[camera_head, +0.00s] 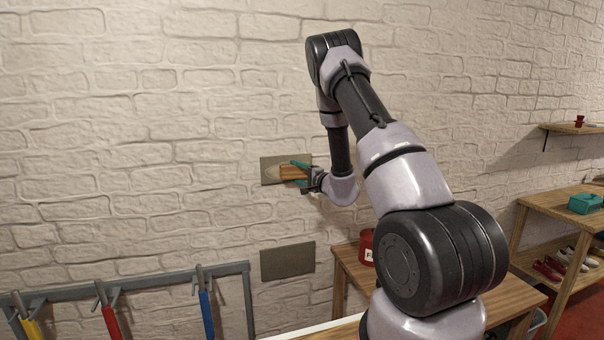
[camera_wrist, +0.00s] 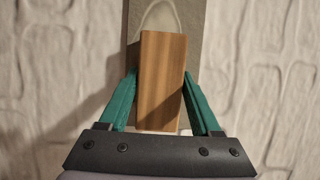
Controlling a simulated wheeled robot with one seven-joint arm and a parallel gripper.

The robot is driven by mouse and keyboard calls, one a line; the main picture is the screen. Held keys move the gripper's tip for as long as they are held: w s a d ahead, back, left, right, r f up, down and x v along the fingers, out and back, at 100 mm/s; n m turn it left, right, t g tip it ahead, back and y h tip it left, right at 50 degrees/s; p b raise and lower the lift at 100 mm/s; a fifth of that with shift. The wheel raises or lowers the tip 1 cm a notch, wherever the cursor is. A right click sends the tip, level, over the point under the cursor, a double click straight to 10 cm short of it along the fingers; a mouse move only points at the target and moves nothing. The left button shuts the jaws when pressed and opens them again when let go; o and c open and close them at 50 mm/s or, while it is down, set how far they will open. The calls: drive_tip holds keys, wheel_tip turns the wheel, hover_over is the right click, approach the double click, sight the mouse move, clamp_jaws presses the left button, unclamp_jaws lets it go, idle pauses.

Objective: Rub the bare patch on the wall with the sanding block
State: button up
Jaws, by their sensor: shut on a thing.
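The sanding block (camera_wrist: 162,85) is a wooden block between the teal fingers of my gripper (camera_wrist: 162,100). My gripper (camera_head: 299,172) is shut on it in front of the upper grey-brown panel (camera_head: 271,164) on the white brick wall. In the wrist view, a pale, rounded patch (camera_wrist: 159,16) with a lighter rim shows on the grey panel (camera_wrist: 197,22), just beyond the block's far end. The block covers the rest of that patch. I cannot tell whether the block touches the panel. In the head view the block (camera_head: 290,173) lies over the right part of the panel.
A second grey-brown panel (camera_head: 287,262) is on the wall below. A grey rack (camera_head: 150,282) with red, blue and yellow-handled tools stands lower left. A wooden table (camera_head: 350,262) with a red can (camera_head: 367,246) is at right. Shelves with shoes and a teal box (camera_head: 585,203) stand farther right.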

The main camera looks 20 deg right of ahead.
sight(261, 170)
drive_tip(key=shift+w+a, duration=0.1)
drive_tip(key=shift+a, duration=5)
drive_tip(key=shift+a+r, duration=0.15)
drive_tip(key=shift+a, duration=0.15)
drive_tip(key=shift+r, duration=0.15)
drive_tip(key=shift+c, duration=0.6)
drive_tip(key=shift+r, duration=0.2)
drive_tip(key=shift+d, duration=6.6)
drive_tip(key=shift+a, duration=6.55)
